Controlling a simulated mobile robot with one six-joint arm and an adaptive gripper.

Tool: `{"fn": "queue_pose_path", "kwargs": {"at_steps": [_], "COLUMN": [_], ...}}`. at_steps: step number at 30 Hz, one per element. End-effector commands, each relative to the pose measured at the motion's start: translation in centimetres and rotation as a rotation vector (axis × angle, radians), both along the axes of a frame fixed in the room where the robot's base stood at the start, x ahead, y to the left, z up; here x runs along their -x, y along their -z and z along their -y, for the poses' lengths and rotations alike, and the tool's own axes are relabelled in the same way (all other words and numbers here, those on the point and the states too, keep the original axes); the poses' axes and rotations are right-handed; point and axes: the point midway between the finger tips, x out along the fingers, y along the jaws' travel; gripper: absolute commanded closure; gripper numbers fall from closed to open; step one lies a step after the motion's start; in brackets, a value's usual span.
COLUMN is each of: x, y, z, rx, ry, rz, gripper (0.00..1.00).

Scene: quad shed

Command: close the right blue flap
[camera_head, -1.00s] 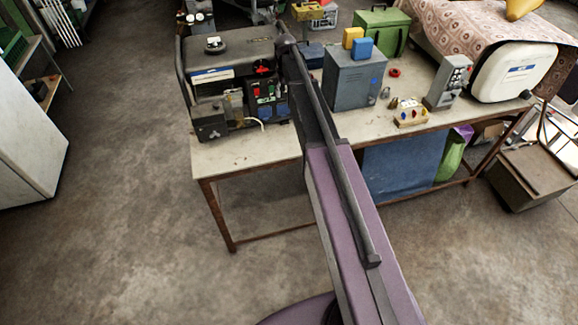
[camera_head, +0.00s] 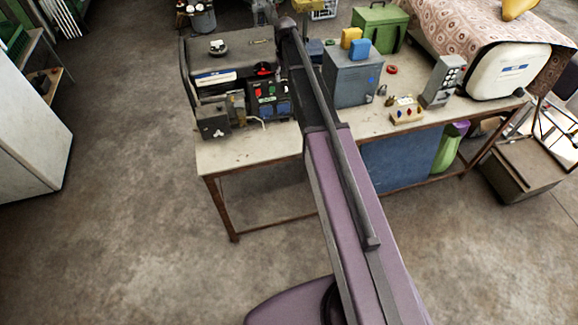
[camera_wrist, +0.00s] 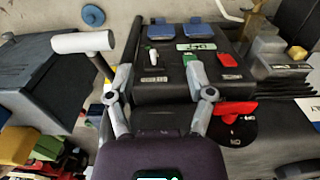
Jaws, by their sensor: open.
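A dark control box (camera_head: 268,98) stands at the left end of the workbench (camera_head: 250,148). Its front carries a red and a green button, with two blue flaps below them. In the head view the right blue flap (camera_head: 284,108) is beside my arm. The wrist view sees the panel turned around, so this flap (camera_wrist: 164,30) is the left of the two and the other flap (camera_wrist: 201,29) is on the right. I cannot tell how far either is open. My gripper (camera_wrist: 158,88) is open and empty, with the flaps beyond its fingers. In the head view my arm hides it.
A generator-like machine (camera_head: 232,60) stands behind and left of the box. A red lever (camera_wrist: 235,108) on a black disc is near my gripper's right finger. A grey cabinet (camera_head: 350,80) stands right of my arm. The floor in front of the bench is clear.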

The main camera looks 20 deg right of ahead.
Motion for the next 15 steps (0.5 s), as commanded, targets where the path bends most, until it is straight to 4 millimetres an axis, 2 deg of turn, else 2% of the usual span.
{"fn": "queue_pose_path", "kwargs": {"at_steps": [2,15], "x": [0.0,4.3], "y": [-0.7,2.1], "z": [0.0,-1.4], "rx": [0.000,0.000], "ry": [0.000,-0.001], "rz": [0.000,0.000], "gripper": [0.31,0.31]}}
